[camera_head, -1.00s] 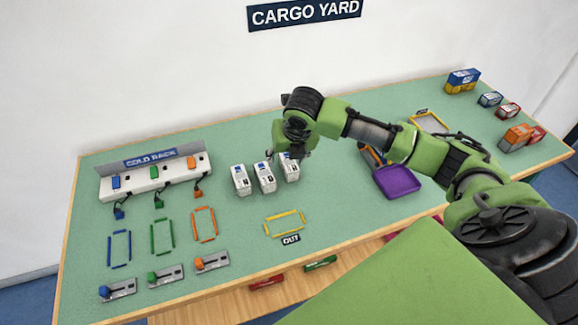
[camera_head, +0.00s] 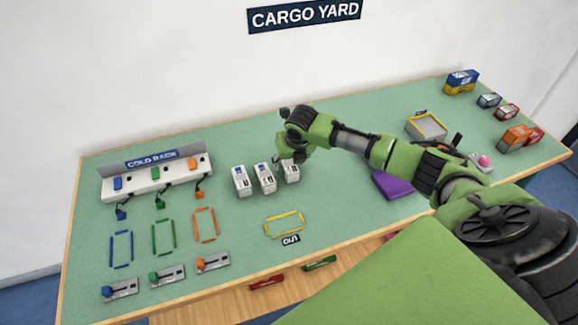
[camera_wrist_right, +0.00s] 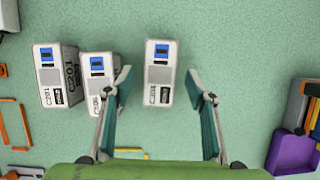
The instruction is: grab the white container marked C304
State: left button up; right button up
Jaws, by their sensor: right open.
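Three white containers with blue labels stand in a row near the middle of the green table: a left one (camera_head: 241,181), a middle one (camera_head: 264,178) and a right one (camera_head: 291,174). In the right wrist view, the left (camera_wrist_right: 58,78), middle (camera_wrist_right: 97,75) and right (camera_wrist_right: 159,80) containers show their tops and side marks. Contact is not visible. My left gripper is not in view.
The white cold rack (camera_head: 155,181) stands at the left. A yellow outlined OUT spot (camera_head: 285,224) lies in front of the containers. A purple tray (camera_head: 392,187) is to the right, with a grey yellow-rimmed tray (camera_head: 426,127) behind it. Other coloured containers (camera_head: 519,136) stand far right.

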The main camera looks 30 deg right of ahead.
aim_at(289, 164)
jog(key=shift+x, duration=1.4)
jog(key=shift+f, duration=0.25)
jog(key=c, duration=1.3)
